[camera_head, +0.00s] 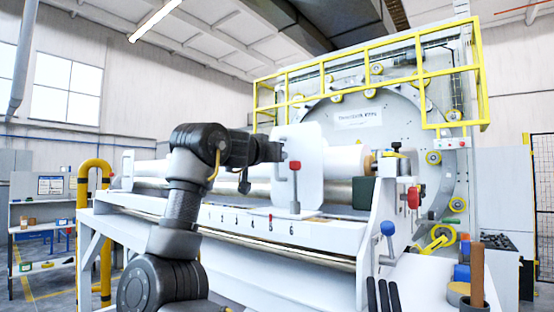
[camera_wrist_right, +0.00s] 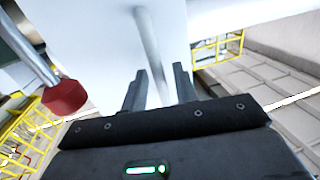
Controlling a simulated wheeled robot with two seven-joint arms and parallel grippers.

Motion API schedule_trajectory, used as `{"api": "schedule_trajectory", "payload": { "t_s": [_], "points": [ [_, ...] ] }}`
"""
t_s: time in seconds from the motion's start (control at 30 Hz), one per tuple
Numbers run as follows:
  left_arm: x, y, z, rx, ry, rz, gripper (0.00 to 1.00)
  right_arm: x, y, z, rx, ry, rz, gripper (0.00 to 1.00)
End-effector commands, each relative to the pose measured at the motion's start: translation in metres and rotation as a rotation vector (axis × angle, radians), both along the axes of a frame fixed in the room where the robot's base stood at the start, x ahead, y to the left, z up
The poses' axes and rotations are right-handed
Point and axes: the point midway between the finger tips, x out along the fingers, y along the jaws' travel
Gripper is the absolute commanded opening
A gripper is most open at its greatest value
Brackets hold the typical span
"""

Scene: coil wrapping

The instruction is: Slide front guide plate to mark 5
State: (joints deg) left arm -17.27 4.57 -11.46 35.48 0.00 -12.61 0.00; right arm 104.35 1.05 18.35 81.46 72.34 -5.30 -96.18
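The front guide plate (camera_head: 309,150) is a white upright plate on the machine bed. A red-knobbed lever (camera_head: 295,166) stands at its front, its foot above mark 6; the red knob also shows in the right wrist view (camera_wrist_right: 65,97). Printed numbers run along the bed edge, with a red tick at mark 5 (camera_head: 270,221). My right gripper (camera_head: 281,152) is at the plate's left side, beside the knob. In the right wrist view its fingers (camera_wrist_right: 159,88) stand apart on either side of a thin grey bar (camera_wrist_right: 149,45). Contact cannot be told. My left gripper is out of view.
A large grey ring machine (camera_head: 400,110) with yellow railing stands behind. A blue-knobbed lever (camera_head: 388,229) and a red knob (camera_head: 413,197) are to the right. A brown cylinder (camera_head: 477,275) stands at lower right. A yellow barrier (camera_head: 84,220) is left of the bed.

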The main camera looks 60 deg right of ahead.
Motion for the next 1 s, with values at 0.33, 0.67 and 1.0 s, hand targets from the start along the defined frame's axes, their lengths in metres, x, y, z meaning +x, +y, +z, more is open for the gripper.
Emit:
{"api": "schedule_trajectory", "payload": {
  "t_s": [0.33, 0.67, 1.0],
  "points": [
    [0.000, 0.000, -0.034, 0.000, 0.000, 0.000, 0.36, -0.009, 0.068, -0.003, -0.003, -0.003, 0.001, 0.29],
    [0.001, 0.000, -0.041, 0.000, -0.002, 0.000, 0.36, -0.013, 0.093, 0.000, -0.001, -0.002, -0.001, 0.29],
    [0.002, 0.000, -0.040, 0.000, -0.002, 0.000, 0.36, -0.013, 0.093, 0.000, -0.001, -0.002, -0.001, 0.29]
  ]
}}
